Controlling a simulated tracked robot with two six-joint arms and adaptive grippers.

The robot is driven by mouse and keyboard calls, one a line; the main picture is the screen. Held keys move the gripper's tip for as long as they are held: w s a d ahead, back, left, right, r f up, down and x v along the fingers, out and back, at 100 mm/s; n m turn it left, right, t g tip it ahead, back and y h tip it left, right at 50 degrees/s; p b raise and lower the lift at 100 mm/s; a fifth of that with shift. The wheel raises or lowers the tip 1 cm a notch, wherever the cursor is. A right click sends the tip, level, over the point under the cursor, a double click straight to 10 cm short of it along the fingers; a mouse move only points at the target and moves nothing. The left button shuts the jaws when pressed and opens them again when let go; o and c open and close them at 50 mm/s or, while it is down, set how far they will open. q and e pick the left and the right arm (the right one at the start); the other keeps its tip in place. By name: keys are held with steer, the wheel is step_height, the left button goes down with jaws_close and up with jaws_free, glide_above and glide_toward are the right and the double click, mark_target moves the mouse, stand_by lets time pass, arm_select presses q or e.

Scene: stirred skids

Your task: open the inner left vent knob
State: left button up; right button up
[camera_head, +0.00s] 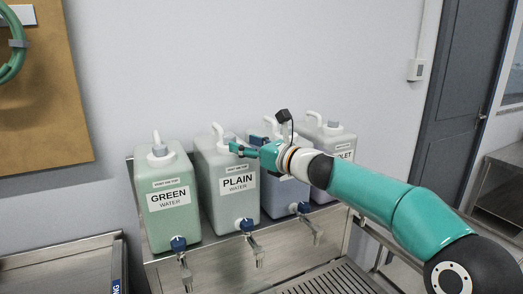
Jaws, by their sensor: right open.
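The inner left jug, labelled PLAIN WATER (238,197), stands second from the left in a row of jugs. My right gripper (234,148) is open. It reaches in from the right over the third jug, its fingertips pointing left at the plain jug's top, just in front of and below the knob. I cannot tell whether they touch it. The knob's lower part is partly hidden by the fingers. My left gripper is out of view.
The GREEN WATER jug (166,212) stands at the left. The third jug (284,193) and the violet one (335,185) are partly behind my right arm. Blue-handled taps (246,226) jut out in front over a steel tray. A pale wall stands close behind.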

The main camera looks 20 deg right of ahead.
steer(key=v, duration=0.5)
steer(key=shift+a, duration=0.1)
stand_by(0.4)
